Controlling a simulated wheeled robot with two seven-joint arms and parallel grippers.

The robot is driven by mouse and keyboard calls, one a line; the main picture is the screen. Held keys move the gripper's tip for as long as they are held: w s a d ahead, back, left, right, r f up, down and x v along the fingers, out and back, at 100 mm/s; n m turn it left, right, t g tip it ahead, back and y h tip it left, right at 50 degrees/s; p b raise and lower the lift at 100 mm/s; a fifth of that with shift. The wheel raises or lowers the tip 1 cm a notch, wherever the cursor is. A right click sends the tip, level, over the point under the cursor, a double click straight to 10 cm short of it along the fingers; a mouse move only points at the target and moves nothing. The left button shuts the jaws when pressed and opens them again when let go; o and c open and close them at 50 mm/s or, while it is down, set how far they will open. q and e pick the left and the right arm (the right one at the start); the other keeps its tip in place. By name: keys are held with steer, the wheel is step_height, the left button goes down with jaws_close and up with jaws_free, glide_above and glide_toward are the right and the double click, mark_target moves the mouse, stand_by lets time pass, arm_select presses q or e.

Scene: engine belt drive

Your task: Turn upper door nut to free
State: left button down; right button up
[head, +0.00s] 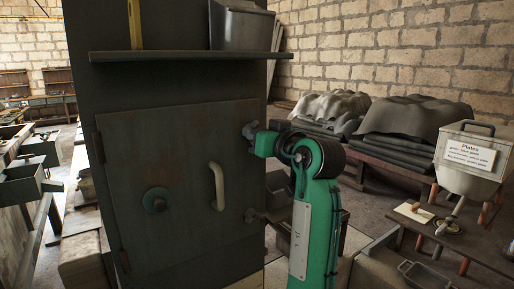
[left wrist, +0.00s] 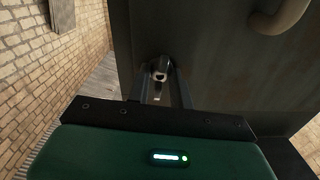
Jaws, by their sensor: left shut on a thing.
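The upper door nut (head: 248,130) is a dark grey lobed knob at the right edge of the grey metal door (head: 185,135). My left gripper (head: 253,133) is on it, with the green arm rising from below at the right. In the left wrist view, the two fingers of the left gripper (left wrist: 163,88) are shut on the nut (left wrist: 160,68), one on each side. The lower door nut (head: 252,215) sits further down the same edge. A pale curved handle (head: 217,187) is left of the nuts; it also shows in the left wrist view (left wrist: 282,17). My right gripper is not in view.
A shelf (head: 185,55) juts out above the door and carries a grey metal bin (head: 242,25). A round green-grey knob (head: 156,199) is on the door. At the right stand covered stacks (head: 415,117) and a bench with a white container (head: 472,158).

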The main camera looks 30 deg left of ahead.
arm_select(q)
steer(key=shift+f+n, duration=0.15)
steer(key=shift+n, duration=0.15)
steer(key=shift+n+b, duration=0.5)
steer(key=shift+b, duration=0.15)
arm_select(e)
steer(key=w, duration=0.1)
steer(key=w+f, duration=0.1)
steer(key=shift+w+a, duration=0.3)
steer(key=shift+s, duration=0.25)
arm_select(q)
steer(key=c, duration=1.3)
jaws_free()
steer(key=shift+o, duration=0.2)
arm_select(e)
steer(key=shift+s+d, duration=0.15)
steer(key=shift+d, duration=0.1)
